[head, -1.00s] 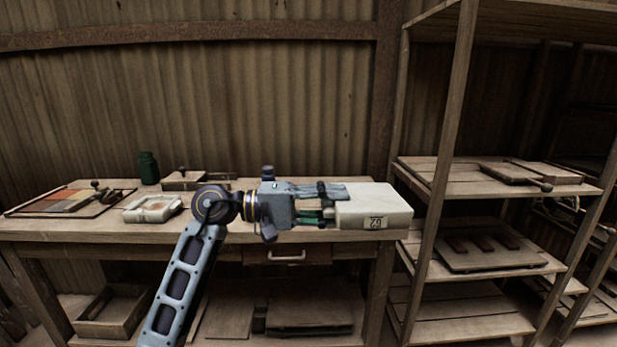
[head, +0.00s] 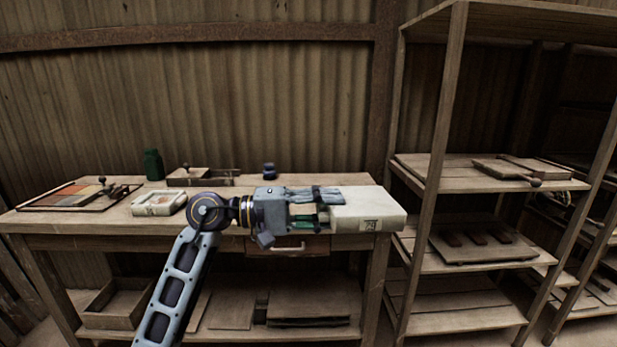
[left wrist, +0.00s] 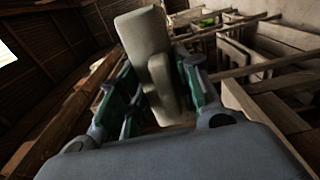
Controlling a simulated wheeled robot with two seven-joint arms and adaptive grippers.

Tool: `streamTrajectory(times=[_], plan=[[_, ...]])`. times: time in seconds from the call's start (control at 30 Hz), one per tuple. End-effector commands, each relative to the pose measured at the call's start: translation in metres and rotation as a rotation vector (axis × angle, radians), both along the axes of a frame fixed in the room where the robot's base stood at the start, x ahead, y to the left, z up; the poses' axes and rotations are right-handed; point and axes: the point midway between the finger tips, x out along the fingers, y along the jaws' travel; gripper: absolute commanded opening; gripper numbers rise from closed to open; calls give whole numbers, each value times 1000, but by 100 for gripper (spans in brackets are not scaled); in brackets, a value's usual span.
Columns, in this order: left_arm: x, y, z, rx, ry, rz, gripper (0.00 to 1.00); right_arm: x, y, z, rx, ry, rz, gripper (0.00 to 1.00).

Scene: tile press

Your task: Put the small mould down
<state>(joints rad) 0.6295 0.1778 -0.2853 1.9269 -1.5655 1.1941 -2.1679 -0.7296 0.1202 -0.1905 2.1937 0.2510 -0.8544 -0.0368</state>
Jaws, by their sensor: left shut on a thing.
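The small mould is a pale, cream block (head: 368,212) with a small dark marking on its front face. My left gripper (head: 328,210) is shut on its left end and holds it level in front of the right part of the workbench (head: 110,222). In the left wrist view the mould (left wrist: 150,50) stands out between the two green-and-grey fingers of my left gripper (left wrist: 158,92). I cannot tell whether its underside touches the bench, as the gripper and mould cover that part. My right gripper is not in view.
On the bench are a tile tray (head: 68,197), a white square mould (head: 158,204), a green jar (head: 153,164), a wooden box (head: 187,177) and a small dark blue object (head: 269,171). A wooden shelf rack (head: 432,160) stands close on the right.

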Motion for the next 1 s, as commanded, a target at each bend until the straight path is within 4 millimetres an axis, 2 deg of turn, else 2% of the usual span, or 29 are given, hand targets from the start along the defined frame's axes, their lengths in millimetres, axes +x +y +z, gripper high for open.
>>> streamTrajectory(times=[0.3, 1.0], plan=[[0, 12, -10, -3, -2, 51, 0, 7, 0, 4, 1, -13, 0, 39], [9, 74, -76, 1, -2, 341, 0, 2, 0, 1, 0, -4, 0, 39]])
